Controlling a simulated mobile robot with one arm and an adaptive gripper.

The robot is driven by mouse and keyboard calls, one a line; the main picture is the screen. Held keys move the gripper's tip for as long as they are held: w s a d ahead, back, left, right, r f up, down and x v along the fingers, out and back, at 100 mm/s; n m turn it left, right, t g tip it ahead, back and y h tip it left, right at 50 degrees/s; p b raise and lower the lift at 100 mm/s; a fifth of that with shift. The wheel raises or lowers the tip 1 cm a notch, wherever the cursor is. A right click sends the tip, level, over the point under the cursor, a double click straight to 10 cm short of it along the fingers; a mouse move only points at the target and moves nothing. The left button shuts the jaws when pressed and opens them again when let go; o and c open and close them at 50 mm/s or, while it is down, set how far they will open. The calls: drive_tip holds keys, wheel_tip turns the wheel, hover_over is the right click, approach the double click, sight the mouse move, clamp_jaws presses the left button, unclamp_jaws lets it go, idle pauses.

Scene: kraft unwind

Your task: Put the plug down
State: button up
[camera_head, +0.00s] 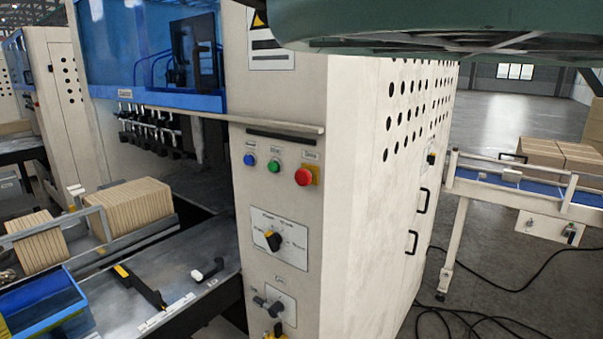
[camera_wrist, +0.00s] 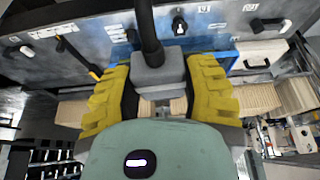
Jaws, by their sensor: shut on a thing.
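The plug (camera_wrist: 160,76) is a grey block with a thick black cable rising from it, seen in the wrist view. My gripper (camera_wrist: 160,68) has yellow and black fingers, closed on the plug from both sides. The plug appears held in front of a grey bench surface; its gap from that surface cannot be told. The lower end of the plug is partly hidden by my gripper body. Neither the plug nor my gripper fingers can be made out in the head view.
A grey bench (camera_head: 185,262) carries a black and yellow lever (camera_head: 140,286) and a white-black handle (camera_head: 207,270). A blue tray (camera_head: 45,307) and cardboard stacks (camera_head: 138,207) lie left. A cream control cabinet (camera_head: 355,230) stands centrally. Cables (camera_head: 475,318) cross the floor at right.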

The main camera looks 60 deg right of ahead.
wheel_tip(320, 180, up, 18)
drive_tip(key=s+p, duration=0.2)
drive_tip(key=p, duration=1.3)
drive_tip(key=shift+s+f, duration=0.2)
